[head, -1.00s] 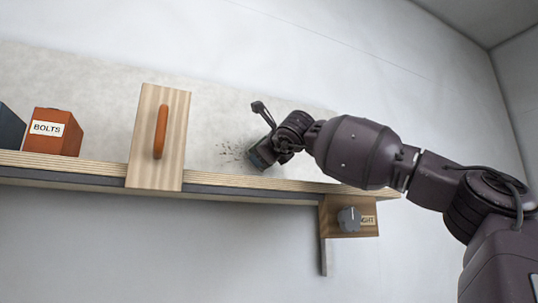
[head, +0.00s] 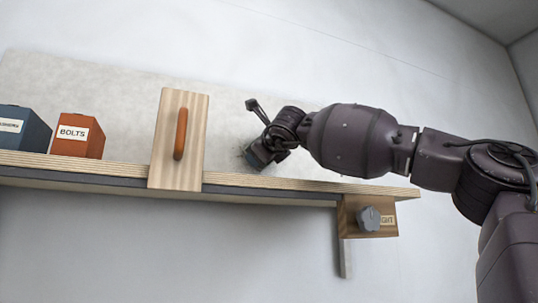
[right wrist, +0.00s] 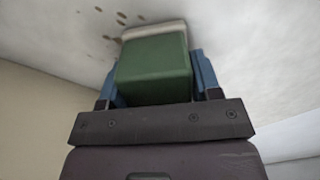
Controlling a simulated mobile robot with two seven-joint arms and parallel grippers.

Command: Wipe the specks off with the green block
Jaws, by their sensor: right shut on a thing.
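The green block (right wrist: 154,68) fills the middle of the right wrist view, with a pale pad (right wrist: 153,31) along its far edge, at or very near the pale surface. My right gripper (head: 258,156) is shut on it, with blue fingers on both sides. Brown specks (right wrist: 112,20) show on the surface beside the pad, up and left in the right wrist view. In the head view my gripper is at the pale back panel (head: 110,88) just above the shelf, mostly covering the specks; the block is hard to make out there. My left gripper is not in view.
A wooden upright with an orange handle (head: 180,134) stands left of my gripper. Farther left on the shelf (head: 280,183) are an orange BOLTS box (head: 78,136) and a dark blue box (head: 22,130). A grey knob (head: 369,219) sits on a wooden block below the shelf.

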